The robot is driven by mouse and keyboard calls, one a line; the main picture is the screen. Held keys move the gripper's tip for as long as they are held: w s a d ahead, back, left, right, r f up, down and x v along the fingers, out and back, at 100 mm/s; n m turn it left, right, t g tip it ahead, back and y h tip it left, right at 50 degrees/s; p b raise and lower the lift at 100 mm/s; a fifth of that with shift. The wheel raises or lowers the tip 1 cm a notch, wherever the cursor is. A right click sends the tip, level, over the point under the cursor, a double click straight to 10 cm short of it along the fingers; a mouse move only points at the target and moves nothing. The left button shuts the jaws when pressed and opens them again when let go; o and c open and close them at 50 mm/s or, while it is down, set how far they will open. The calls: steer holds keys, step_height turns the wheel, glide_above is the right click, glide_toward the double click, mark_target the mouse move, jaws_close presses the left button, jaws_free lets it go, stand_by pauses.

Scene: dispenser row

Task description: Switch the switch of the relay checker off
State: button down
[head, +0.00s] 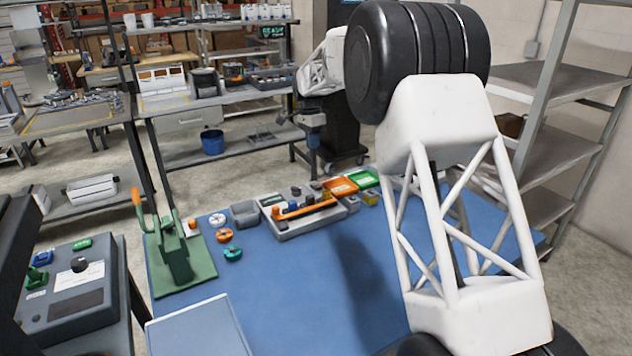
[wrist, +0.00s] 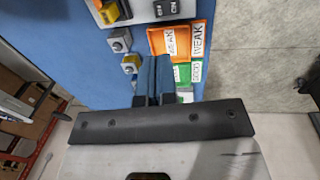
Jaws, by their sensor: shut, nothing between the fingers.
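The relay checker appears to be the grey box (head: 308,222) on the blue table mat, with an orange bar and small blue and dark parts on top. In the wrist view a grey panel (wrist: 140,17), probably the same box, is cut off by the top edge. It carries a yellow and black part and black labels with white letters. I cannot tell the switch's position. My gripper (wrist: 152,80) is shut and empty in the wrist view, above the mat beside the labelled trays, apart from the panel.
Orange (wrist: 170,40) and green (wrist: 186,75) trays labelled WEAK and GOOD lie near the fingers. Small grey blocks (wrist: 120,40) with yellow parts stand left of them. A green lever press (head: 178,255) stands left on the mat (head: 340,280). The mat's front middle is clear.

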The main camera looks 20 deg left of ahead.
mark_target(317, 187)
stand_by(0.3)
steer(key=f, duration=0.4)
steer(key=s+d+f, duration=0.1)
steer(key=f, duration=0.9)
steer(key=shift+s+d, duration=0.2)
